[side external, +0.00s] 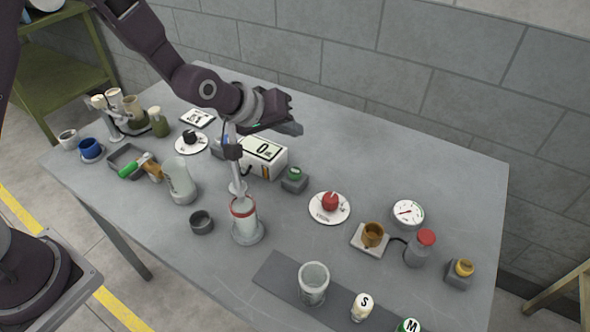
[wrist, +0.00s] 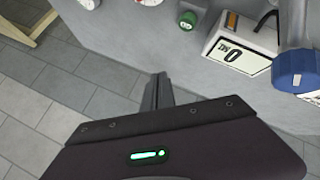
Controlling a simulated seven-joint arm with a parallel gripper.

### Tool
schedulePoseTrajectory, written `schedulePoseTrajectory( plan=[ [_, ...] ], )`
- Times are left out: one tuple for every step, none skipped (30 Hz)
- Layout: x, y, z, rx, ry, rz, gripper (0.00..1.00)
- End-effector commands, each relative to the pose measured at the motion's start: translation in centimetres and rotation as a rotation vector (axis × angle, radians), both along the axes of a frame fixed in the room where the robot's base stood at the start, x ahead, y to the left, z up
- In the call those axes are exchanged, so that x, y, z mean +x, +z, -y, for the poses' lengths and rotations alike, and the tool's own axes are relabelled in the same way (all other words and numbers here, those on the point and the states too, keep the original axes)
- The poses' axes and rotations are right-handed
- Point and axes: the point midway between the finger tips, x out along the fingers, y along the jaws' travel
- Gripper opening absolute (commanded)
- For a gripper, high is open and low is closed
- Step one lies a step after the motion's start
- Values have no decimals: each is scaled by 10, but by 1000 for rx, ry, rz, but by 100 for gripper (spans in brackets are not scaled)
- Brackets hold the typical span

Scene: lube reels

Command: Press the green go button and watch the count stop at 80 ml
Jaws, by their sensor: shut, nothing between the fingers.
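The green button (side external: 295,173) sits on a small grey box on the table, just right of the white counter box (side external: 277,163). The counter's display reads 0. In the wrist view the green button (wrist: 187,20) is at the top, left of the counter box (wrist: 262,35), whose 0 shows upside down. My gripper (side external: 298,128) is shut and empty, held above the table behind the counter and the button, apart from both. Its closed fingers show in the wrist view (wrist: 158,90). A dispensing nozzle (side external: 237,175) hangs over a clear red-banded container (side external: 243,224).
A red knob (side external: 330,201) on a white dial stands right of the button. Farther right are a gauge (side external: 408,213), a red-capped jar (side external: 420,249) and a yellow button (side external: 464,268). A black knob (side external: 190,136) and tray (side external: 127,158) are at left. The wall is behind.

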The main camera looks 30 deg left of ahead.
Motion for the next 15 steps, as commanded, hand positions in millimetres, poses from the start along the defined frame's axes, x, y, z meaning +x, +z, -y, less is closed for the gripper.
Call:
schedulePoseTrajectory(
  plan=[
    [0, -1, 0, 0, 0, -1, 0],
    [0, -2, 0, 0, 0, -1, 0],
    [0, -5, 0, 1, -1, -2, 0],
    [0, -8, 0, 1, -1, -3, 0],
    [-1, -11, 0, 1, -1, -3, 0],
    [-1, -17, 0, 1, -2, -4, 0],
    [-1, -21, 0, 2, -2, -5, 0],
    [-1, -26, 0, 1, -2, -5, 0],
    [-1, -32, 0, 2, -2, -5, 0],
    [-1, -37, 0, 2, -2, -5, 0],
    [-1, -41, 0, 2, -2, -5, 0],
    [-1, -47, 0, 2, 0, -5, 0],
    [-1, -52, 0, 2, 0, -5, 0],
    [-1, -56, 0, 2, 1, -5, 0],
    [-1, -61, 0, 2, -1, -5, 0]
  ],
)
